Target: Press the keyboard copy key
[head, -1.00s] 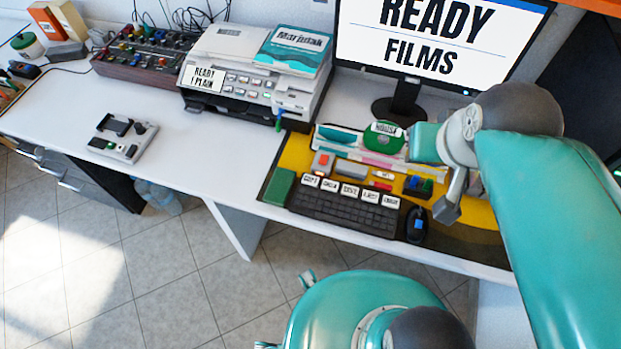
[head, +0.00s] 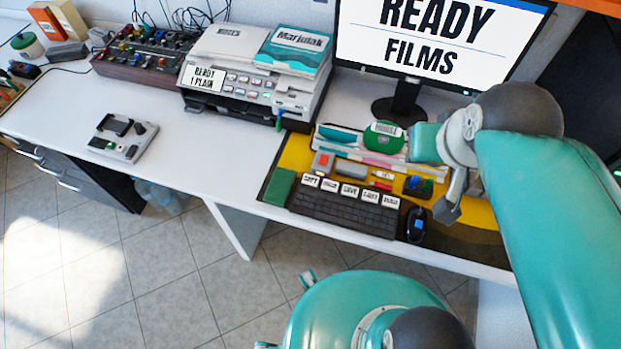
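A dark keyboard (head: 340,211) lies on the yellow and dark desk mat near the front edge of the desk. Several white labelled keys line its back edge; the leftmost label reads COPY, the copy key (head: 310,181). My gripper (head: 446,211) hangs above the mat to the right of the keyboard, near the mouse, apart from the keys. Its fingers appear together with nothing visible between them, but they are small and partly turned away.
A black mouse (head: 416,224) lies right of the keyboard. A green block (head: 279,188) sits at its left end. Erasers, pens and a green case (head: 384,138) lie behind it. The monitor (head: 440,40) and printer (head: 255,75) stand further back. The desk's left part is mostly clear.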

